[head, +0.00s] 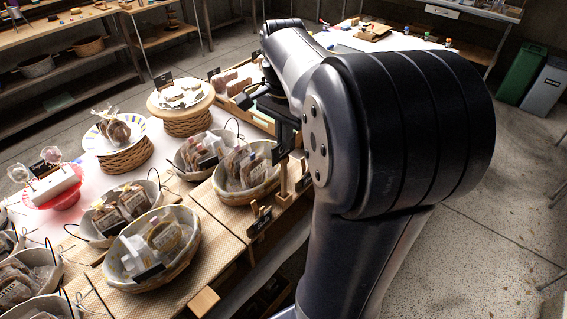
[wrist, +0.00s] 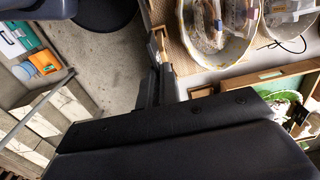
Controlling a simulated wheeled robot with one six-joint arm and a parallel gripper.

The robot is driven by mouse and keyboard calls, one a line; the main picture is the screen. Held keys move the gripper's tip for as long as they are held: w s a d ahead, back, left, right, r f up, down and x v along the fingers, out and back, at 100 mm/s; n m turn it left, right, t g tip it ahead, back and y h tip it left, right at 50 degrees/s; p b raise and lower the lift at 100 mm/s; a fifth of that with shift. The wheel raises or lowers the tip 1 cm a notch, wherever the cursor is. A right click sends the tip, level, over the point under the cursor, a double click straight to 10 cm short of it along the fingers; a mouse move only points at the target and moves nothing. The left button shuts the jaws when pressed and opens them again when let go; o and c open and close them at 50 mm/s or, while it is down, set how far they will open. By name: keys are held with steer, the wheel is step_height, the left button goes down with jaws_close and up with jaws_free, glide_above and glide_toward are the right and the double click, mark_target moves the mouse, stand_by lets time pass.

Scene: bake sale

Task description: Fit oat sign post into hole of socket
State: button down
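My gripper (head: 280,118) is at the table's right edge, partly hidden by my own arm. In the wrist view its two dark fingers (wrist: 160,72) are close together, with pale wood at their tips. A small black sign (head: 285,148) is directly under the gripper, and its light wooden post (head: 284,178) points down, roughly upright. I take it for the oat sign; its lettering is not readable. The post's lower end is by a wooden socket (head: 284,199) at the table edge. Whether the post is in the hole or only above it, I cannot tell.
Baskets of wrapped baked goods (head: 246,180) stand just left of the post. A wooden crate (head: 247,112) lies behind. The floor (head: 470,210) to the right is clear.

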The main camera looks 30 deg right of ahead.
steer(key=shift+r+p, duration=1.45)
steer(key=shift+r, duration=0.25)
steer(key=shift+f, duration=0.1)
